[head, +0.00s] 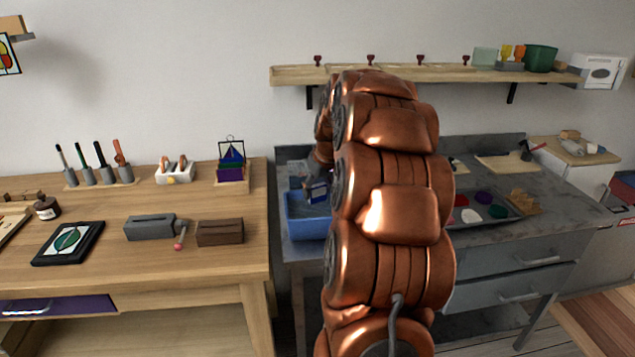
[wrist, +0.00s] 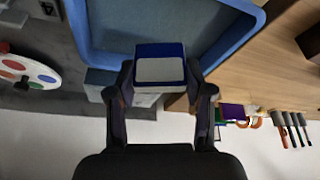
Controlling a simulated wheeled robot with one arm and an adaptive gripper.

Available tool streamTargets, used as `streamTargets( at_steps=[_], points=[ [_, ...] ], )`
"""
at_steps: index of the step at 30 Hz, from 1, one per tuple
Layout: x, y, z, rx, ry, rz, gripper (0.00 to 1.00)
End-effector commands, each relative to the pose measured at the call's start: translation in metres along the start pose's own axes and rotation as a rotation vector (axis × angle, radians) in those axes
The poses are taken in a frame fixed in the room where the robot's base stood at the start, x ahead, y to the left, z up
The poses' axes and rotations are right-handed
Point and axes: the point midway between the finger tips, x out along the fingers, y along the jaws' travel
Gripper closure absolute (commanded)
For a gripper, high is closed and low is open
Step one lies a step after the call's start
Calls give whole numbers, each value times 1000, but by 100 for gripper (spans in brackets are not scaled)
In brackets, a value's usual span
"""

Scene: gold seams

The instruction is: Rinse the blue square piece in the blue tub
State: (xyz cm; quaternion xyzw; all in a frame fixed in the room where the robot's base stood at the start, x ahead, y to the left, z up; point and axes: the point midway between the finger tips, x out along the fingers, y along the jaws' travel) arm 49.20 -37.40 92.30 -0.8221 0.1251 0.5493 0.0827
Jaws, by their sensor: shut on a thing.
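The blue square piece (wrist: 160,67), with a pale grey face and a blue border, is between the fingers of my gripper (wrist: 161,92). The fingers are shut on its two sides. In the head view the piece (head: 318,193) shows at the height of the blue tub's upper part, with my gripper (head: 317,180) just above it. The blue tub (head: 305,227) stands on the grey bench, partly hidden by my copper arm. In the wrist view the piece overlaps the edge of the tub (wrist: 235,52). I cannot tell exactly how far above the tub it is.
A wooden table (head: 200,268) on the left holds tools, a framed picture (head: 68,243) and small blocks. On the grey bench (head: 540,222) right of my arm lies a tray with coloured paints (head: 483,198). A wall shelf (head: 300,74) runs behind my arm.

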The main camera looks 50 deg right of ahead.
Motion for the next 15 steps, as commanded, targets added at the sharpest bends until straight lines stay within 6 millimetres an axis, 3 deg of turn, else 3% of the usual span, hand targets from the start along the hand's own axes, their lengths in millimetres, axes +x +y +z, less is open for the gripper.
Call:
streamTargets(
  at_steps=[15],
  points=[
    [39,0,16,0,0,0,86]
  ],
)
